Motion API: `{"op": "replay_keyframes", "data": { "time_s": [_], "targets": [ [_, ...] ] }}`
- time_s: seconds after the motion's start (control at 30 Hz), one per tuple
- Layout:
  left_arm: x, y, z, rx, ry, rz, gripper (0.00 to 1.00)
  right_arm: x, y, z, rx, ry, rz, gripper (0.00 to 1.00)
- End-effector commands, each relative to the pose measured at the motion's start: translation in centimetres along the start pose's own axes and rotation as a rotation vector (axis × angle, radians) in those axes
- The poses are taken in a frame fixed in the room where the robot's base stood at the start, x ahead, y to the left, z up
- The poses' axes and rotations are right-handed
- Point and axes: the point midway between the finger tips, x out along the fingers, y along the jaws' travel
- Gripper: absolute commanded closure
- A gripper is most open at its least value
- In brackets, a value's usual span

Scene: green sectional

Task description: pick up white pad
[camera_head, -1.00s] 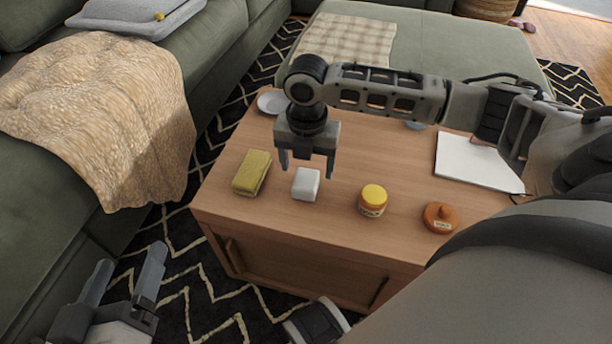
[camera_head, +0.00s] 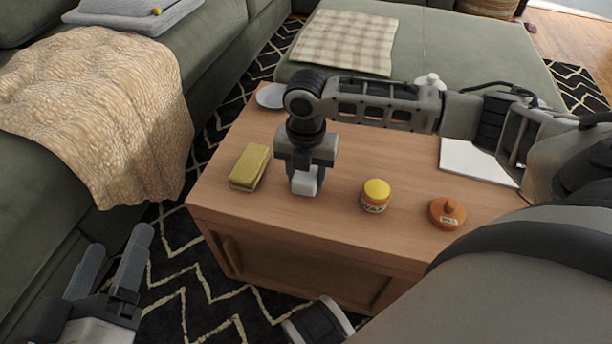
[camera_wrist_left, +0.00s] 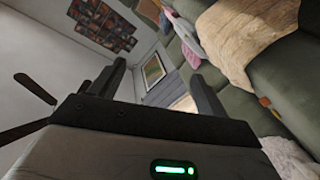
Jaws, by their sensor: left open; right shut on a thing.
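The white pad (camera_head: 305,184) is a small white block on the wooden table, near its front left part. My right gripper (camera_head: 306,178) points down over the pad and is shut on it, with a finger at each side. The pad's upper part is hidden by the gripper, and it seems to be at the table top. My left gripper (camera_head: 110,262) is open and empty, low at the left beside the table. Its two fingers also show in the left wrist view (camera_wrist_left: 160,88), with nothing between them.
A yellow sponge (camera_head: 249,167) lies just left of the pad. A plate (camera_head: 270,96) and a white sheet (camera_head: 474,160) lie farther back. A green sofa (camera_head: 215,60) borders the left.

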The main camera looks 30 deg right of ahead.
Motion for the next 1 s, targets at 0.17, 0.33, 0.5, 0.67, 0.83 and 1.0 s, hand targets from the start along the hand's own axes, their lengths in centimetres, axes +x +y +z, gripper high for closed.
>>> {"op": "replay_keyframes", "data": {
  "time_s": [0.17, 0.33, 0.5, 0.67, 0.83, 1.0],
  "targets": [
    [0.0, 0.1, -0.3, 0.006, -0.001, -0.003, 0.24, -0.4, 0.0, 0.0, 0.0, -0.001, 0.0, 0.77],
    [-0.1, 0.3, -0.8, 0.037, -0.02, -0.022, 0.24, -2.2, 0.0, 0.1, 0.001, -0.001, 0.001, 0.77],
    [-0.5, -0.8, 0.6, 0.111, -0.107, -0.086, 0.24, -5.4, 0.6, -1.3, -0.005, 0.001, 0.003, 0.77],
    [-0.9, -1.4, 0.7, 0.2, -0.166, -0.134, 0.24, -9.2, 1.5, -4.3, -0.007, 0.002, 0.005, 0.77],
    [-1.4, -2.1, 1.2, 0.264, -0.225, -0.175, 0.24, -11.2, 2.8, -8.4, -0.008, 0.003, 0.002, 0.77],
    [-1.4, -2.9, 1.9, 0.264, -0.282, -0.202, 0.24, -12.4, 3.7, -11.4, -0.004, 0.001, 0.001, 0.77]
  ]
}}
